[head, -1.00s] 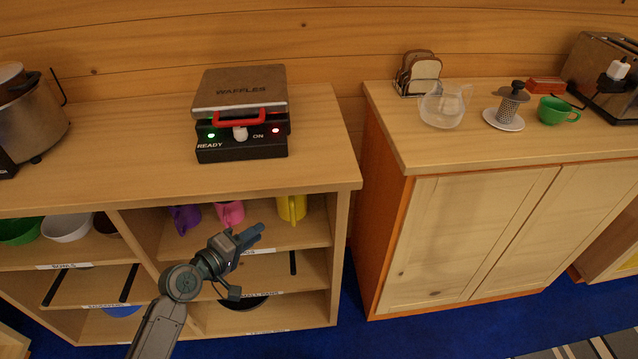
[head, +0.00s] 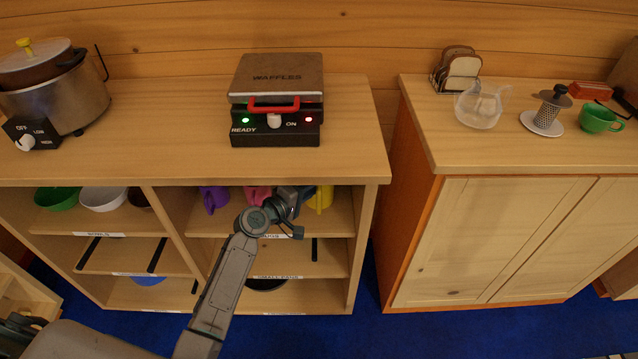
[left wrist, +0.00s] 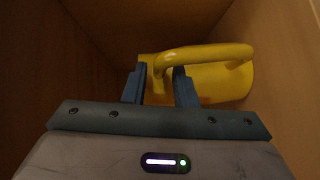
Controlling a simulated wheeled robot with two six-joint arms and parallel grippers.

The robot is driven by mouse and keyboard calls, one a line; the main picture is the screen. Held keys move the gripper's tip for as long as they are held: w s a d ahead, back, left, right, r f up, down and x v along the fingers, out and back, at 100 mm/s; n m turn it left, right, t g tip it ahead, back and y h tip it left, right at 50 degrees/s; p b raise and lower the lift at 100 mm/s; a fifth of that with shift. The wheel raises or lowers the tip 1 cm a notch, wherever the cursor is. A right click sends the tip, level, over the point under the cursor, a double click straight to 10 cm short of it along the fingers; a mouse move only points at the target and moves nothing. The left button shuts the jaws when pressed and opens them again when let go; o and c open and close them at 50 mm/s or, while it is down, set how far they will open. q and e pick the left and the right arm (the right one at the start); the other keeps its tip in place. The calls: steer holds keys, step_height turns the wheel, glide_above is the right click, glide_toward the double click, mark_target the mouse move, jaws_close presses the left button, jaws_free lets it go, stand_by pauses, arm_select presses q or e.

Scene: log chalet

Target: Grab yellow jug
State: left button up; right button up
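The yellow jug (head: 321,200) stands on the upper right shelf of the cabinet, partly hidden behind my left gripper (head: 304,192). In the left wrist view the yellow jug (left wrist: 225,80) fills the space ahead, its handle curving toward me. My left gripper (left wrist: 160,82) is inside the shelf compartment, its two blue fingers apart. One end of the handle shows between and just beyond the fingertips; I cannot tell whether they touch it. My right gripper is not in view.
A purple mug (head: 214,198) and a pink mug (head: 257,194) stand left of the jug on the same shelf. The cabinet's right side wall is close to the jug. A waffle maker (head: 276,100) sits on the counter above.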

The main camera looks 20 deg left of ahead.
arm_select(q)
steer(key=shift+w, duration=0.1)
jaws_close()
steer(key=shift+d, duration=0.1)
stand_by(1.2)
steer(key=shift+r, duration=0.1)
